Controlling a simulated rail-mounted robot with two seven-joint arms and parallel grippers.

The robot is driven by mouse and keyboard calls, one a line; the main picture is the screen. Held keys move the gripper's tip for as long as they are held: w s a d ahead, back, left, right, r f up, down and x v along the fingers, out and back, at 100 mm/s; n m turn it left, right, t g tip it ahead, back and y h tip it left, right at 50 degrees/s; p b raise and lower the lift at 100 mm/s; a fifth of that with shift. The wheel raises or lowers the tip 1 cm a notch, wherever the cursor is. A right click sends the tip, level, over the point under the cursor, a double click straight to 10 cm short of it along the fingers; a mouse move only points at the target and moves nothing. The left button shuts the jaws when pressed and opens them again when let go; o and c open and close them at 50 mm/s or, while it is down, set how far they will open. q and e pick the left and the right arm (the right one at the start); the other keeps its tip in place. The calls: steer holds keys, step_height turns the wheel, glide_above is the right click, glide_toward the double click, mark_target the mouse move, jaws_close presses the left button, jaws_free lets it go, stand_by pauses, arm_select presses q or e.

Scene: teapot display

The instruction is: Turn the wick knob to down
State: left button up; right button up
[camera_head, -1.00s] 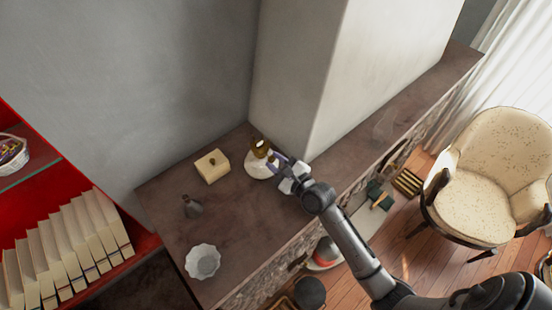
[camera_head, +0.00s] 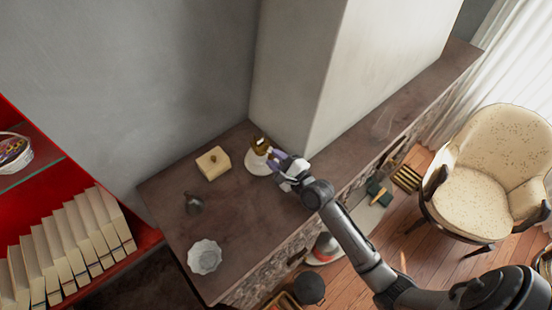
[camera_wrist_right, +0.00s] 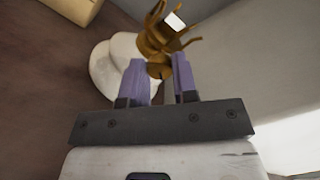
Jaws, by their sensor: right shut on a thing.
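The lamp has a rounded white base (camera_head: 257,164) and a brass burner (camera_head: 260,145) on top. It stands on the dark shelf top against the wall. In the right wrist view, the brass burner (camera_wrist_right: 172,30) and white base (camera_wrist_right: 104,72) show just beyond my fingers. A small round brass wick knob (camera_wrist_right: 159,70) sits between the two purple fingertips. My right gripper (camera_head: 274,157), also in the right wrist view (camera_wrist_right: 160,78), is shut on the wick knob. The knob is hidden in the head view. My left gripper is not in view.
A cream box (camera_head: 213,163), a small dark pot (camera_head: 193,204) and a white fluted dish (camera_head: 204,256) stand on the dark shelf top (camera_head: 240,215). A pale pillar (camera_head: 310,80) rises close behind the lamp. Red shelves with books (camera_head: 70,245) are at left; an armchair (camera_head: 485,185) is at right.

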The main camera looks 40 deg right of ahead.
steer(key=o, duration=0.8)
steer(key=shift+o, duration=0.6)
steer(key=s+b, duration=0.1)
steer(key=s, duration=0.3)
steer(key=s+b, duration=0.1)
steer(key=s, duration=0.3)
steer(key=s+d, duration=0.1)
steer(key=s, duration=0.3)
steer(key=shift+f+b, duration=0.1)
steer(key=shift+b, duration=0.3)
steer(key=shift+s+d, duration=0.15)
steer(key=shift+s, duration=0.75)
steer(key=shift+r, duration=0.2)
